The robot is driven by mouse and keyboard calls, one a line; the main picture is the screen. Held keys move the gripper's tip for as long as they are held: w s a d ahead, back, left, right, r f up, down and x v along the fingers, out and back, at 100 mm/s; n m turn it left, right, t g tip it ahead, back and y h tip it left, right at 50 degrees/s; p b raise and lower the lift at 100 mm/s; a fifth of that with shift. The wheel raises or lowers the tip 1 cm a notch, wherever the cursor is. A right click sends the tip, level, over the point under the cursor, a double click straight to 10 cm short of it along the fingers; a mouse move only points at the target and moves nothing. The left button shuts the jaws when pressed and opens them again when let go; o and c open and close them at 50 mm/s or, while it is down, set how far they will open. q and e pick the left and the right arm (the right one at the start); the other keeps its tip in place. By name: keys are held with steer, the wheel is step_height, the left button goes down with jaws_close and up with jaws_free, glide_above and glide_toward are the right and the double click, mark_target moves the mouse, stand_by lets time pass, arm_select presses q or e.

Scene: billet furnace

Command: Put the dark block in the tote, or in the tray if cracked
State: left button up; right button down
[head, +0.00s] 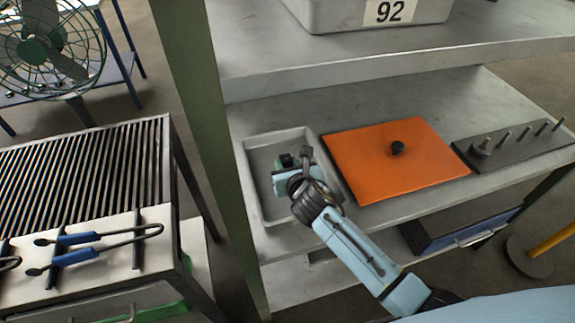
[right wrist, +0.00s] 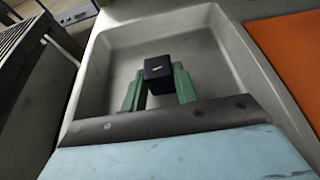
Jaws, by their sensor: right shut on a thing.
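The dark block (right wrist: 157,70) is a small black cube with a pale, short streak on the face turned to the camera. I cannot tell whether the streak is a crack. My right gripper (right wrist: 158,88) is shut on the block, with green fingers on both sides. In the head view my right gripper (head: 294,160) is over the light grey tray (head: 258,212), which also shows in the right wrist view (right wrist: 87,85). I cannot tell whether the block touches the tray floor. The grey tote (head: 335,14) labelled 92 stands on the upper shelf, cut by the frame top. My left gripper is out of view.
An orange mat (head: 375,175) with a black knob lies right of the tray. Beyond it is a dark plate with several pegs (head: 515,142). A green post (head: 200,120) stands left of the tray. A slatted rack (head: 90,165) with blue-handled tongs (head: 95,245) is farther left.

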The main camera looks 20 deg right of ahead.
steer(key=shift+f, duration=0.1)
steer(key=c, duration=1.4)
jaws_free()
steer(key=shift+o, duration=1.6)
